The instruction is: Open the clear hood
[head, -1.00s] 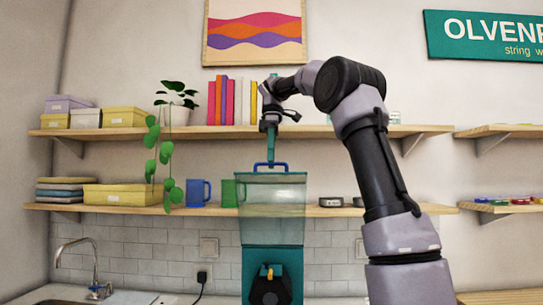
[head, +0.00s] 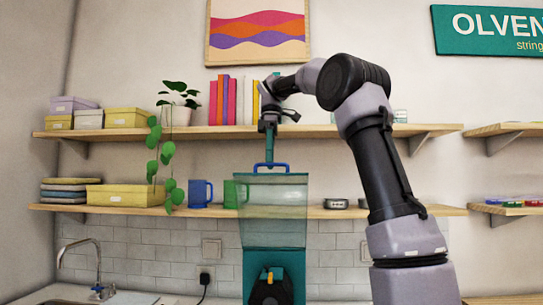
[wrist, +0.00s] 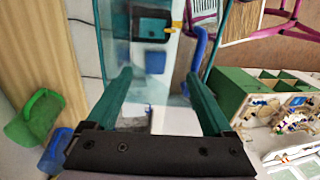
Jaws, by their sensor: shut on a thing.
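A blue mug (head: 200,193) and a green mug (head: 231,194) stand on the lower shelf (head: 340,212), just left of the hood. The upper shelf (head: 330,131) holds books and a trailing plant (head: 168,160). A green compartment box (wrist: 240,92) shows in the wrist view.

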